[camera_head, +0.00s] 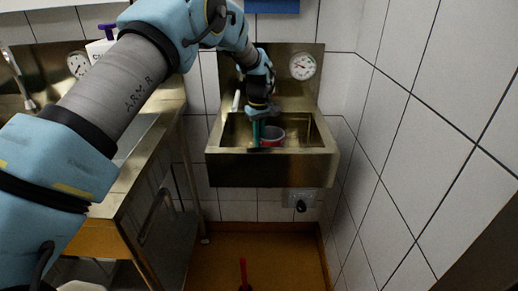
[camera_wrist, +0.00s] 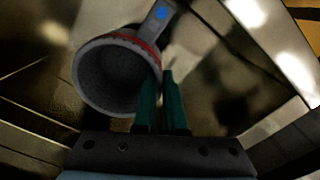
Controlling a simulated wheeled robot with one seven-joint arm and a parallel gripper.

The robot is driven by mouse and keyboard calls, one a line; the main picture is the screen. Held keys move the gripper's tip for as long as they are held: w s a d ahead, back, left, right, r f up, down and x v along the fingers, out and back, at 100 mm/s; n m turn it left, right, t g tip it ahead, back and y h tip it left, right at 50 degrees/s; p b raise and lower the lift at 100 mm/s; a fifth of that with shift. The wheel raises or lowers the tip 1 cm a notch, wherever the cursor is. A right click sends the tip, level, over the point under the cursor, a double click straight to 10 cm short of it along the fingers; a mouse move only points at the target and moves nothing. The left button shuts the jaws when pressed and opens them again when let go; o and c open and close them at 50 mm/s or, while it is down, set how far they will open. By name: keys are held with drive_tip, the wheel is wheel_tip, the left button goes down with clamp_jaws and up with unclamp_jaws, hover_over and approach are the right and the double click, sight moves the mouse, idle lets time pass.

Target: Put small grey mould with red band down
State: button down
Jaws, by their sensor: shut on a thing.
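The small grey mould with a red band (camera_head: 273,134) is inside the metal sink basin in the head view. In the wrist view the mould (camera_wrist: 108,80) shows its round open mouth and dotted grey inside, with the red band near its upper right side. My gripper (camera_head: 257,138) reaches down into the basin at the mould's left side. In the wrist view my gripper's teal fingers (camera_wrist: 161,78) are close together at the mould's right edge, shut on its wall. Whether the mould's base touches the basin floor is hidden.
The basin's front wall (camera_head: 270,168) stands before the mould, with free room to its right. A round gauge (camera_head: 302,66) is on the metal back panel. A metal counter (camera_head: 150,150) is at left, and a tiled wall (camera_head: 400,130) is at right.

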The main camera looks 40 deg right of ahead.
drive_tip(key=shift+f+b, duration=0.35)
drive_tip(key=shift+f, duration=0.9)
drive_tip(key=shift+f, duration=0.15)
drive_tip(key=c, duration=1)
unclamp_jaws()
wheel_tip(320, 180, up, 12)
drive_tip(key=shift+r+b, duration=0.15)
drive_tip(key=shift+b, duration=1.05)
